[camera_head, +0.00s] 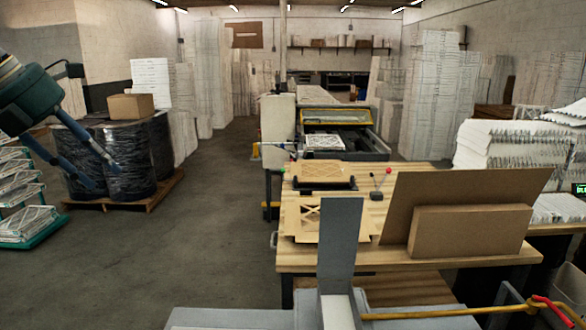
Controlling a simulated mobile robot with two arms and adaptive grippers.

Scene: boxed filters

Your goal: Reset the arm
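My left arm comes in at the upper left edge. Its gripper (105,176) has two long dark blue fingers that point down and to the right. The fingers are spread apart with nothing between them, so it is open and empty. In the picture it overlaps the black-wrapped drums, well left of the worktable; its distance from them is hard to tell. My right gripper does not show.
A wooden worktable (300,258) holds flat cardboard pieces and a brown box (470,231). Wrapped drums (130,172) stand on a pallet with a carton (131,107) on top. A green rack (35,236) of filters stands left. Floor between is clear.

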